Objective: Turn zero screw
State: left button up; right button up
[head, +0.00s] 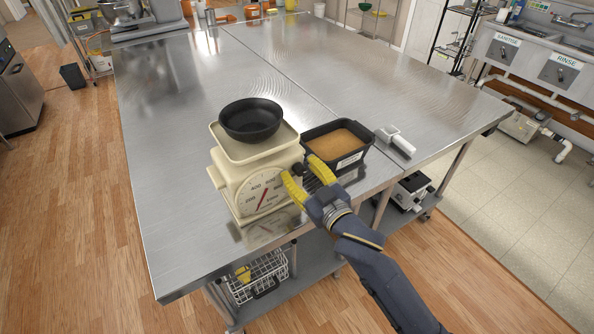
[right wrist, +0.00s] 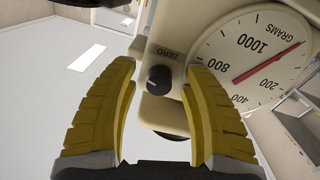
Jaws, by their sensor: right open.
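A cream kitchen scale (head: 234,192) stands near the front edge of the steel table, with a black bowl (head: 250,118) on its platform. Its zero screw is a small black knob (right wrist: 159,79) under the word ZERO, beside the dial (right wrist: 256,58) with its red needle. My right gripper (head: 304,173) is open at the scale's right front side. In the right wrist view, its yellow fingers (right wrist: 158,75) stand on either side of the knob, with a visible gap to each side. My left gripper is not in view.
A black tub of brown granular contents (head: 306,138) stands just right of the scale, close to my right gripper. The steel table (head: 190,90) is clear behind and left of the scale.

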jog(key=shift+w, duration=0.1)
jog(key=shift+c, duration=0.5)
grip_shut()
